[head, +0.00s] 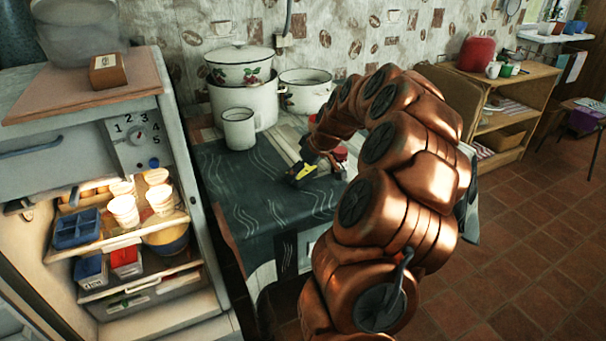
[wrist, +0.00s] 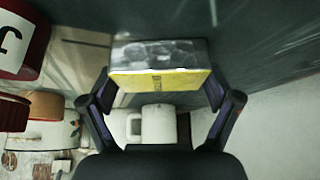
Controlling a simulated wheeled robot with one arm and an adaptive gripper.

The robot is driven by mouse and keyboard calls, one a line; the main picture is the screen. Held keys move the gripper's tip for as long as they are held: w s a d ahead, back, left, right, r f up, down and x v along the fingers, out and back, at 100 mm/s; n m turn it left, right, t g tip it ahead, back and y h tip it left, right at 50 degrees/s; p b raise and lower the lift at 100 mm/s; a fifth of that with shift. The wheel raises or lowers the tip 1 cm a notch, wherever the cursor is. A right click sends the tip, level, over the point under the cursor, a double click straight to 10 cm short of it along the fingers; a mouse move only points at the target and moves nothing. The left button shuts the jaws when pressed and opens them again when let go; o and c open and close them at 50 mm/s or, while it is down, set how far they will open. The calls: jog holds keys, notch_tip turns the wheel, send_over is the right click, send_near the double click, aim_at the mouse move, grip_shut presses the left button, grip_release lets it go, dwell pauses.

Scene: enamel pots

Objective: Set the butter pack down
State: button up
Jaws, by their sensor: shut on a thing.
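The butter pack (wrist: 160,82) has a yellow face and a grey side. It sits between the two fingers of my gripper (wrist: 161,98), which is shut on it. In the head view the butter pack (head: 305,172) shows as a small yellow patch at my gripper (head: 303,176), low over the dark patterned cloth (head: 250,195) on the table. I cannot tell whether the pack touches the cloth. My arm hides part of the table to the right.
A white mug (head: 239,129) and enamel pots (head: 243,97) stand at the back of the table. A red-lidded item (head: 340,152) is close to the right of my gripper. The open fridge (head: 70,225) is at left. The cloth's front left is clear.

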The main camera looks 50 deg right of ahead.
jog(key=c, duration=0.5)
jog(key=shift+r, duration=0.15)
jog(key=shift+r, duration=1.65)
jog(key=s+a, duration=0.3)
jog(key=s, duration=0.1)
jog(key=s+a+r, duration=0.1)
jog(key=s+a, duration=0.2)
jog(key=s, duration=0.1)
jog(key=s+a, duration=0.3)
jog(key=s, duration=0.2)
jog(key=shift+a+r, duration=0.25)
